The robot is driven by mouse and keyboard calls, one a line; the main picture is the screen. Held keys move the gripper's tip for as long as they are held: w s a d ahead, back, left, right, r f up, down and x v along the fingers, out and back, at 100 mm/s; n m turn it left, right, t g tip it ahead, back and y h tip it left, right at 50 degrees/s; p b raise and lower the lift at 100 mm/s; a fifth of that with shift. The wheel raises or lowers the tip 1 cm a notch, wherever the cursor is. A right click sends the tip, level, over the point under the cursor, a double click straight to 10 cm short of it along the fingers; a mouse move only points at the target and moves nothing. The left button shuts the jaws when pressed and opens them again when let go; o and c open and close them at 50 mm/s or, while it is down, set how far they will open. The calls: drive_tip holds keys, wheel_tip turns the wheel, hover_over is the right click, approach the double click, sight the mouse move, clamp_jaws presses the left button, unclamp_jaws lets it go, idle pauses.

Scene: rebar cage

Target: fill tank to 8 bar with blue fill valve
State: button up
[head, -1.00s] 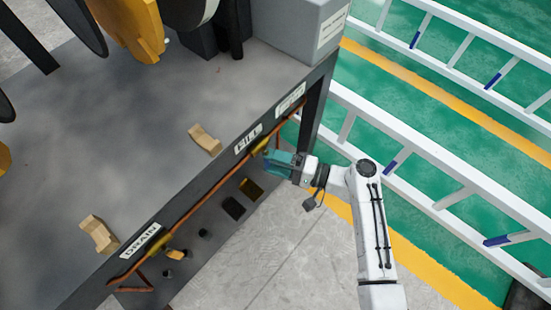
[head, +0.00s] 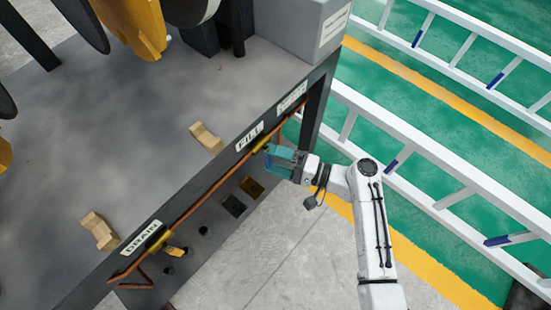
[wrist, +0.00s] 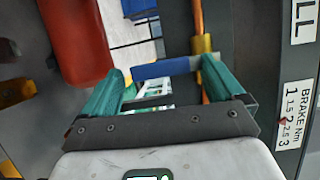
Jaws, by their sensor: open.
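My gripper (head: 274,156) is open beside the front edge of the bench, just below the FILL label (head: 249,136). In the wrist view its two teal fingers (wrist: 162,72) stand apart. A flat blue bar (wrist: 160,67), which looks like the blue fill valve handle, spans the gap at the fingertips. It reaches toward a brass valve body (wrist: 203,43) on the copper pipe (wrist: 198,14). I cannot tell whether the fingers touch the bar. The brass body also shows in the head view (head: 261,143), where my gripper hides the handle. No readable pressure gauge shows.
A DRAIN label (head: 141,238) and a yellow handle (head: 174,252) are at the lower left. Wooden blocks (head: 206,137) lie on the bench top (head: 110,150). The wrist view shows a red cylinder (wrist: 75,38) and a BRAKE Nm scale (wrist: 294,113). White ladders (head: 430,180) lie right.

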drive_tip(key=p+v, duration=0.1)
drive_tip(key=v, duration=0.9)
drive_tip(key=shift+s+d, duration=0.15)
drive_tip(key=shift+d, duration=0.2)
drive_tip(key=s+d+f+n+g+h, duration=0.1)
drive_tip(key=s+d+f+g+h, duration=0.1)
drive_tip(key=s+d+f+h, duration=0.3)
drive_tip(key=s+d+f+n+g+h, duration=0.1)
drive_tip(key=s+f+n+h, duration=0.15)
drive_tip(key=s, duration=0.45)
drive_tip(key=s+d+r+h, duration=0.3)
drive_tip(key=s+d+h, duration=0.4)
drive_tip(key=s+d, duration=0.15)
drive_tip(key=s+d+r+h+p, duration=0.1)
drive_tip(key=s+d+r+h, duration=0.2)
drive_tip(key=d+r, duration=0.2)
wheel_tip(320, 180, up, 18)
drive_tip(key=p, duration=1.8)
drive_tip(key=shift+a+m+g, duration=0.3)
drive_tip(key=shift+m, duration=0.05)
